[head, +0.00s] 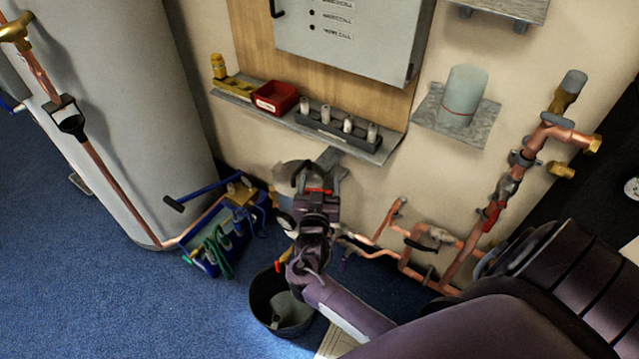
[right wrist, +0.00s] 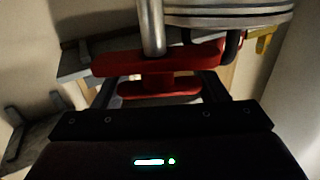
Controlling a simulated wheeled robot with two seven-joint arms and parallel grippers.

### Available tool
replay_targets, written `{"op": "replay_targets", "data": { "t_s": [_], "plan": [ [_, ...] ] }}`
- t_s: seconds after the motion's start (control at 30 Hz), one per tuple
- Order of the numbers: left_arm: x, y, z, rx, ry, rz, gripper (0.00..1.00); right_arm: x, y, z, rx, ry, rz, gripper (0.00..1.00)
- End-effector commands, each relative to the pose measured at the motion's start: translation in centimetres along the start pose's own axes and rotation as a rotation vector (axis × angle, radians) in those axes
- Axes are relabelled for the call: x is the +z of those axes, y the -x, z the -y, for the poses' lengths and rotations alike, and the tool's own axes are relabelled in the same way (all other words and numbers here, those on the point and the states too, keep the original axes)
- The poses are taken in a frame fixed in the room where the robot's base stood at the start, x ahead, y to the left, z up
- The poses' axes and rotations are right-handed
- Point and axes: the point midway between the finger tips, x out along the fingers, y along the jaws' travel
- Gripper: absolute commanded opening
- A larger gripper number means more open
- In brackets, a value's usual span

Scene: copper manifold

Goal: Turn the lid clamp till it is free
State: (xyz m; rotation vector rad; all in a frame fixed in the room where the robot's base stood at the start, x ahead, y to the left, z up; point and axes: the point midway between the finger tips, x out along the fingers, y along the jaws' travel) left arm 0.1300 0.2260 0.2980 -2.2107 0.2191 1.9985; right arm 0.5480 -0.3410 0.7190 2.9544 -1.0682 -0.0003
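My right gripper (head: 318,186) is in the middle of the head view, pointing toward the wall below the shelf. In the right wrist view, a red part with two crossbars (right wrist: 158,87), seemingly the lid clamp's handle, lies at its dark fingers. The fingers stand well apart, with the lower crossbar between them; whether they press on it I cannot tell. A metal rod (right wrist: 151,28) rises beside the upper crossbar. A round metal rim (right wrist: 230,18), perhaps the lid, is at the top. In the head view my gripper hides most of the clamp. My left gripper is not in view.
A shelf (head: 385,146) with a red bin (head: 276,97) and a dark rack (head: 335,132) is above. A black bucket (head: 268,299) stands below. Copper pipes (head: 410,258) run at the right. A blue tool tote (head: 203,262) is on the left. Open carpet lies at lower left.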

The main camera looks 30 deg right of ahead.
Motion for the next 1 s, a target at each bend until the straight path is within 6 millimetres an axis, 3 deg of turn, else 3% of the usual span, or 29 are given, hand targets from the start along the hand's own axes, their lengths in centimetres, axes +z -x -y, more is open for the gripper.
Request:
{"op": "replay_targets", "data": {
  "t_s": [0.03,0.2,0.57,0.67,1.0],
  "plan": [
    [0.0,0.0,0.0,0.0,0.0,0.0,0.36,0.0,0.0,0.0,0.0,0.0,0.0,0.6],
    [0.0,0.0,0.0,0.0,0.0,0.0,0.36,0.0,0.0,0.0,0.0,0.0,0.0,0.37],
    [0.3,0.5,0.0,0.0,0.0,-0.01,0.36,-0.2,0.1,0.0,-0.06,0.003,-0.001,0.37],
    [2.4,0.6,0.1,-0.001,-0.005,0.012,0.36,-0.2,0.1,0.1,-0.114,0.004,0.0,0.37],
    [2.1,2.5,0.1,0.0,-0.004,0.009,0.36,-0.2,0.2,0.5,-0.406,0.007,0.0,0.37]
  ]
}}
